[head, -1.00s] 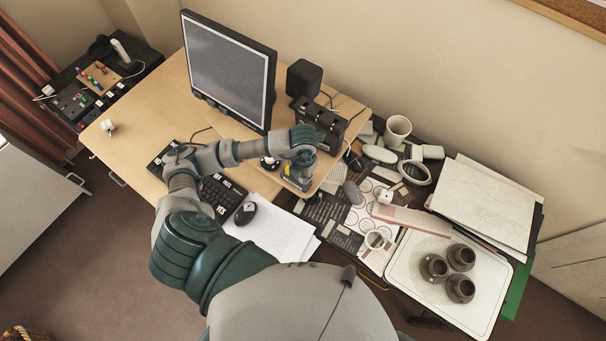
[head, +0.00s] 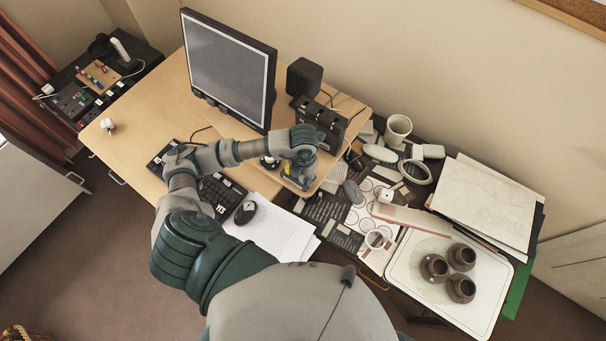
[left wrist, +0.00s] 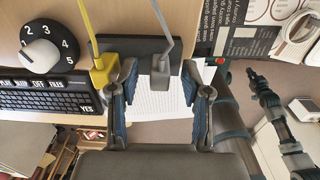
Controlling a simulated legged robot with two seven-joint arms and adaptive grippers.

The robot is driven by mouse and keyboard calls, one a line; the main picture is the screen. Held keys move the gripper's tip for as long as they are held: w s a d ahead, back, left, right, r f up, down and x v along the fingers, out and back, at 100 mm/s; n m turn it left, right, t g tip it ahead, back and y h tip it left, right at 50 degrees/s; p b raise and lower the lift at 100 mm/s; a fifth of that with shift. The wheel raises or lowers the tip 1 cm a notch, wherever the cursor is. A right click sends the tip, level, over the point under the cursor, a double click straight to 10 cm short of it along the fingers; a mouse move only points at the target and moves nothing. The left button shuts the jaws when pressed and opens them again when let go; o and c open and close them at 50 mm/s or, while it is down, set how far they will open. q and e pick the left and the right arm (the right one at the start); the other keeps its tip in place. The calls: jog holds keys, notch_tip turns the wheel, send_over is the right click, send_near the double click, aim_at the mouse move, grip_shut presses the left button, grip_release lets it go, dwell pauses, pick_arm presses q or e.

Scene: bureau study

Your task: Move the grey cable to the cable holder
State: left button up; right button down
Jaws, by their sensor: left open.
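The grey cable (left wrist: 168,35) shows in the left wrist view, ending in a grey plug (left wrist: 160,77) at a dark grey bar-shaped block (left wrist: 128,45). A yellow cable (left wrist: 87,22) with a yellow plug (left wrist: 102,70) is on the same block, to the left. My left gripper (left wrist: 160,88) is open, with one blue-padded finger on each side of the grey plug. In the head view, my left gripper (head: 298,179) is over the desk's right end and hides most of the block. A black slotted box (head: 320,121) behind it may be the cable holder; I cannot tell for certain.
The monitor (head: 230,70) stands behind my arm, with a black speaker (head: 304,78) beside it. A keyboard (head: 222,194), mouse (head: 245,213) and papers (head: 270,232) lie in front. A numbered dial (left wrist: 40,55) is left of the yellow plug. The right table is cluttered.

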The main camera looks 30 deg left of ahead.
pick_arm(q)
notch_tip(320, 180, up, 12)
dwell(0.4)
jog(key=shift+f, duration=0.1)
